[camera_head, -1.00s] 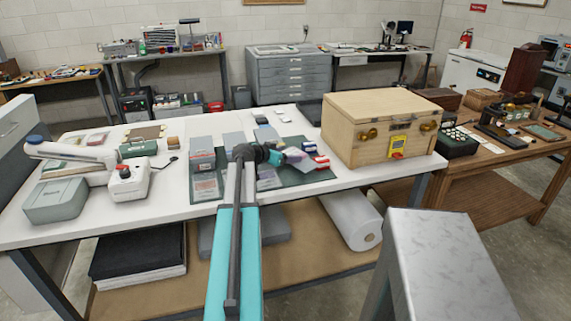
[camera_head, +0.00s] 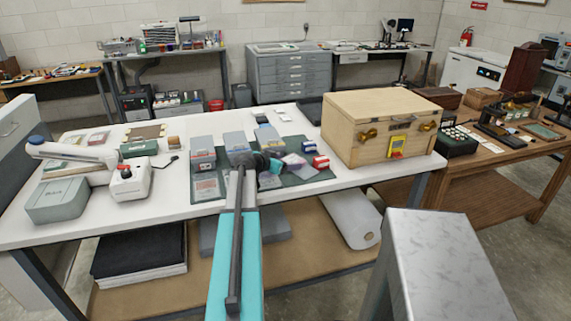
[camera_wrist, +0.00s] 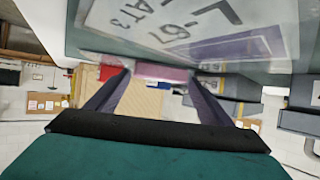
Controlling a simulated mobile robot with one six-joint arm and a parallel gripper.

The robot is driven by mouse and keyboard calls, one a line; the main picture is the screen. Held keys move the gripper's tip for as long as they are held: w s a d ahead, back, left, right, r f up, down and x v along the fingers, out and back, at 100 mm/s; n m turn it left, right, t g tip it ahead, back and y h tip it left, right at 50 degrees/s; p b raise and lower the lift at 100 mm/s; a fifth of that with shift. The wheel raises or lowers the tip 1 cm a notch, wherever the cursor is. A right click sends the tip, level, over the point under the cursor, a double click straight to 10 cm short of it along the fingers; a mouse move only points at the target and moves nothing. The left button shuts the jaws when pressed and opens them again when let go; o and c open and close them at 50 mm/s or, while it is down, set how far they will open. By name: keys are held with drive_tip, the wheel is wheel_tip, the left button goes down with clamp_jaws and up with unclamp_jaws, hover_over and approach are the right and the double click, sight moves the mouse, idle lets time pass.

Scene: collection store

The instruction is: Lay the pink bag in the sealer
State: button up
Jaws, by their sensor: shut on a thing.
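The pink bag (camera_head: 293,160) is at the right part of the dark green mat (camera_head: 308,180), beside the small red boxes. My gripper (camera_head: 274,166) is low over the mat at the bag's left side. In the wrist view, my gripper (camera_wrist: 160,86) is shut on a pink strip (camera_wrist: 162,72) between its fingertips. I cannot tell whether the bag touches the mat. The white long-armed device (camera_head: 78,153) at the table's left looks like the sealer. My gripper is well to the right of it.
Grey-topped boxes (camera_head: 202,150) stand on the mat left of my gripper. A white unit with a red knob (camera_head: 131,178) and a grey-green case (camera_head: 57,200) are near the sealer. A wooden chest (camera_head: 380,128) stands right. A labelled surface (camera_wrist: 190,30) fills the wrist view's top.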

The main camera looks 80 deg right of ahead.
drive_tip(key=shift+f, duration=0.15)
drive_tip(key=o, duration=1.1)
drive_tip(key=shift+r, duration=0.2)
drive_tip(key=b+v, duration=0.2)
drive_tip(key=v, duration=1)
drive_tip(key=shift+b, duration=0.35)
drive_tip(key=shift+c, duration=0.5)
